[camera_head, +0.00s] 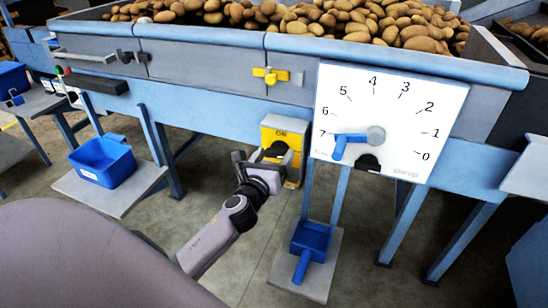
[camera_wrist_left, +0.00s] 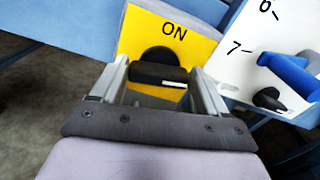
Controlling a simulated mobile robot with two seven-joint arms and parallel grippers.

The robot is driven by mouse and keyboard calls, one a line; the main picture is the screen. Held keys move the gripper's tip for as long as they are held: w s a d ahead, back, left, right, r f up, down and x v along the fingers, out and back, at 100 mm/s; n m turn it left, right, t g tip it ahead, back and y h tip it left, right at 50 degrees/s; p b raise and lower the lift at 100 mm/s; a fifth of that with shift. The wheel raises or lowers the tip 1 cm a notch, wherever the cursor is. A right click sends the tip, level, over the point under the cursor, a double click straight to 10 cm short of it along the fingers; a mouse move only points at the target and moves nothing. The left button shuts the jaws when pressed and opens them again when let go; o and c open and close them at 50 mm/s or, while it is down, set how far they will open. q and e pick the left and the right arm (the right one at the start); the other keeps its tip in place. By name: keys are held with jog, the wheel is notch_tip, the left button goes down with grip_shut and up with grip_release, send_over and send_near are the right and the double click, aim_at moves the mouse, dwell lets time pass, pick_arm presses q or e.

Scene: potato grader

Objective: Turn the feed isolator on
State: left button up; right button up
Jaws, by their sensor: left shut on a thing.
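The feed isolator is a yellow plate (camera_head: 296,135) under the blue-railed frame, with "ON" printed above a black rotary knob (camera_head: 277,149). In the left wrist view the yellow plate (camera_wrist_left: 205,46) fills the top middle. The black knob (camera_wrist_left: 158,74) has a bar lying nearly level across the picture, with a pale mark along its lower edge. My left gripper (camera_wrist_left: 160,80) is shut on this knob, one finger at each end of the bar. In the head view my left gripper (camera_head: 262,160) reaches up to the plate from below and hides part of it. My right gripper is not in view.
Just right of the isolator is a white dial board (camera_head: 400,110) with numbers 0 to 7 and a blue pointer (camera_head: 345,139) near 7. A yellow valve handle (camera_head: 271,75) sits above. Blue tubs (camera_head: 103,161) stand lower down. Potatoes (camera_head: 330,20) lie on top.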

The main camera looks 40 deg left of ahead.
pick_arm(q)
jog(key=n, duration=0.4)
jog(key=shift+a+f+n, duration=0.1)
jog(key=shift+n, duration=0.2)
jog(key=n, duration=0.3)
jog(key=shift+f+n+b, duration=0.1)
jog(key=shift+n+b, duration=0.2)
jog(key=n, duration=0.3)
jog(key=shift+a+f+n, duration=0.1)
jog(key=shift+n, duration=0.2)
jog(key=shift+f+n, duration=0.1)
jog(key=shift+n, duration=1.8)
jog(key=o, duration=1.1)
jog(key=shift+c, duration=0.2)
jog(key=shift+s, duration=0.1)
jog(key=v, duration=0.7)
